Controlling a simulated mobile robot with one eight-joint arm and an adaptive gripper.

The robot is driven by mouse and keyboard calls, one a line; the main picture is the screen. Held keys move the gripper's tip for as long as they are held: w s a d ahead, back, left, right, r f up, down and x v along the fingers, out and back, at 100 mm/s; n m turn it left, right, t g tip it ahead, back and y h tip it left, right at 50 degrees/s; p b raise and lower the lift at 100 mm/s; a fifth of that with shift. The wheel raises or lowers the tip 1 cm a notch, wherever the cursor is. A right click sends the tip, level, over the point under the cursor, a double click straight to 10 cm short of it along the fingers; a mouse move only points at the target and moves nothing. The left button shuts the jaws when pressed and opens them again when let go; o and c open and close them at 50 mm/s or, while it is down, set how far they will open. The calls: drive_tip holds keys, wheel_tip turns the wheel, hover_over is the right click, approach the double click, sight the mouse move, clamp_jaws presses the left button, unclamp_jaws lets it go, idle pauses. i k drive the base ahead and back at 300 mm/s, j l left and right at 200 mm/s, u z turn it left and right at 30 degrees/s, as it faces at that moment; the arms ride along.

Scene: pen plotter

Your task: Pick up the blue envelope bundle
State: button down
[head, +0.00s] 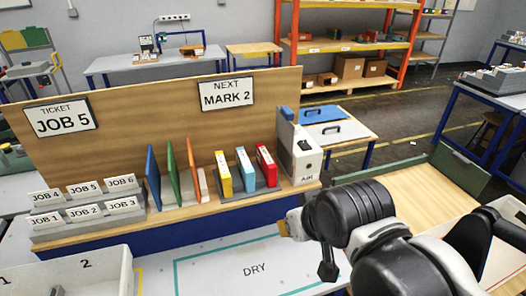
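A light-blue upright bundle with a pale label (246,172) stands on the wooden shelf, between a yellow one (222,176) and a red one (266,167). It looks like the blue envelope bundle. My arm reaches in from the lower right. My gripper (312,240) is near the shelf's right end, in front of and to the right of the light-blue bundle, apart from it. Its fingers are mostly hidden or unclear, so I cannot tell if it is open or holds anything.
Blue, green and orange upright panels (171,172) stand left of the bundles. A white device (297,150) stands at the shelf's right end. JOB-labelled holders (86,209) are at the left. A white bin (112,268) is at lower left. The DRY area (225,268) looks clear.

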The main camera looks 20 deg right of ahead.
sight(245, 169)
drive_tip(key=i+z, duration=0.15)
drive_tip(key=z, duration=0.3)
drive_tip(key=i+j+z, duration=0.1)
drive_tip(key=z, duration=0.35)
drive_tip(key=i+j+z, duration=0.15)
drive_tip(key=z, duration=0.3)
drive_tip(key=i, duration=0.1)
